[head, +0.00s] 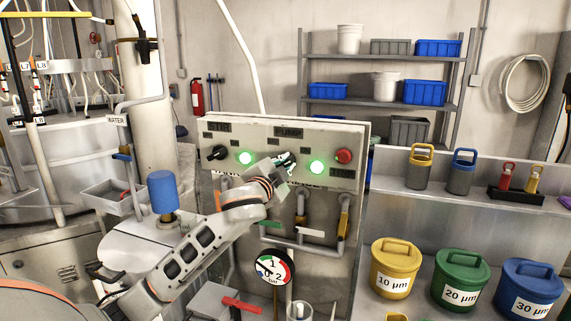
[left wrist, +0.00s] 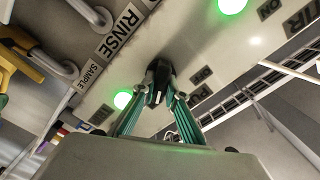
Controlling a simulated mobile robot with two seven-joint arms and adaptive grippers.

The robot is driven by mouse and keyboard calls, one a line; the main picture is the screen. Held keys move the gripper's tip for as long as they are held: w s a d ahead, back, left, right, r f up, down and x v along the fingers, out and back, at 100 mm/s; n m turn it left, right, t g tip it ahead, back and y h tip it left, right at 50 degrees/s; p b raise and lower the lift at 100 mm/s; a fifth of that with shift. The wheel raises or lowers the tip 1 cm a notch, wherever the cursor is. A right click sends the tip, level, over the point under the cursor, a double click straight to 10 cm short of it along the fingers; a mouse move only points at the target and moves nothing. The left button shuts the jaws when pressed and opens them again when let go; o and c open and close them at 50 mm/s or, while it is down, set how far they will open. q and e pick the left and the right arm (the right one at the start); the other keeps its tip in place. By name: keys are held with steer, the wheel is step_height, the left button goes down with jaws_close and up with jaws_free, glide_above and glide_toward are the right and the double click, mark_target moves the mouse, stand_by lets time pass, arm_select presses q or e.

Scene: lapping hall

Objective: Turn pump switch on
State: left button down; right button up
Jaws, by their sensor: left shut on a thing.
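The control panel (head: 330,140) carries a PUMP label (head: 289,132). Below it my left gripper (head: 287,160) reaches the panel and largely hides the pump switch in the head view. In the left wrist view the pump switch (left wrist: 159,72) is a black knob, and the green-padded fingers of my left gripper (left wrist: 160,95) are closed around it. A round lamp to the right of the gripper glows green (head: 317,167) and also shows in the left wrist view (left wrist: 122,99). I cannot tell which label the knob points to. My right gripper is out of view.
The black STIR knob (head: 217,152) and its lit green lamp (head: 246,158) are on the left of the panel. A red button (head: 344,156) is at the right.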

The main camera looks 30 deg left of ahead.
arm_select(q)
steer(key=shift+m, duration=0.4)
steer(key=c, duration=2)
jaws_free()
steer(key=shift+c, duration=0.2)
steer(key=shift+s, duration=0.1)
